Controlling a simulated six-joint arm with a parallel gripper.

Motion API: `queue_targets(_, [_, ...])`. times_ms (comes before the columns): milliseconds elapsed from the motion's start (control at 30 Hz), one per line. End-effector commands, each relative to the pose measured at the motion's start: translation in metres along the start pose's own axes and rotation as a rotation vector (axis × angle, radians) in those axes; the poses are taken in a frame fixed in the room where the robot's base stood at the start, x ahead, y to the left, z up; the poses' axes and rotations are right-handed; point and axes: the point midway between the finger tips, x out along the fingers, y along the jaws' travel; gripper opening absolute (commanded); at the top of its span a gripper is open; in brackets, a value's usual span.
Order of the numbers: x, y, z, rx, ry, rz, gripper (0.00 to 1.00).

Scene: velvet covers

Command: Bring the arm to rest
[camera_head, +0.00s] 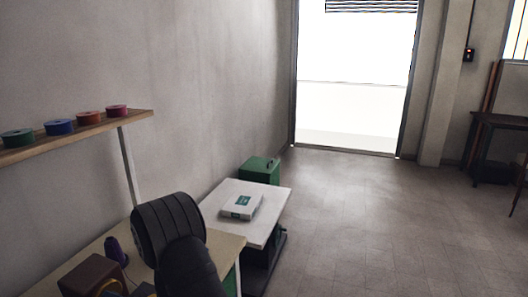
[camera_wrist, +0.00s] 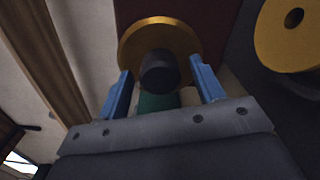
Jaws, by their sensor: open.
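My gripper (camera_wrist: 160,68) shows in the wrist view with its two blue fingers spread apart. A dark round-ended piece (camera_wrist: 158,72) shows between the fingers, in front of a gold disc (camera_wrist: 150,35). I cannot tell whether the fingers touch either of them. In the head view my black arm rises over the near worktable (camera_head: 217,251), and its gripper end is hidden there.
A second gold disc (camera_wrist: 290,35) with a dark centre lies at the upper right of the wrist view. In the head view, a purple spool (camera_head: 116,251) and a brown box (camera_head: 92,275) are near my arm.

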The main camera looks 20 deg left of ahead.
Motion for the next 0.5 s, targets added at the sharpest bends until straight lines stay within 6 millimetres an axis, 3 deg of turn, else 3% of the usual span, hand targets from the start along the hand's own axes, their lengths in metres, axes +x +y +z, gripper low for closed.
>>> queue_targets(500, [-0.0002,-0.0002,0.0000,-0.414,0.000,0.000,0.61])
